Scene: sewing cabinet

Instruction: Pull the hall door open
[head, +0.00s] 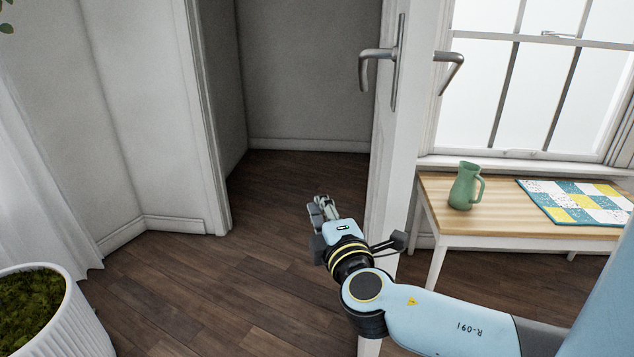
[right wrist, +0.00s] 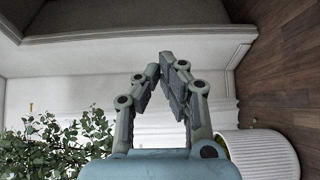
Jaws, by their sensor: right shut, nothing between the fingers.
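The white hall door (head: 395,165) stands open in the head view, turned nearly edge-on to me. A metal lever handle (head: 376,54) juts out on its left side, and another lever (head: 452,66) on its right side. My right gripper (head: 322,207) is shut and empty. It is left of the door's edge, well below the handles and apart from them. My right forearm crosses in front of the door's lower part and hides some of it. In the right wrist view the gripper's fingertips (right wrist: 168,60) meet, with nothing between them. My left gripper is not in view.
The doorway left of the door shows clear dark wood floor (head: 290,175). A white ribbed planter (head: 75,325) stands at the lower left. Right of the door, a wooden table (head: 505,212) holds a green pitcher (head: 464,188) and a patchwork mat (head: 575,203) below a window.

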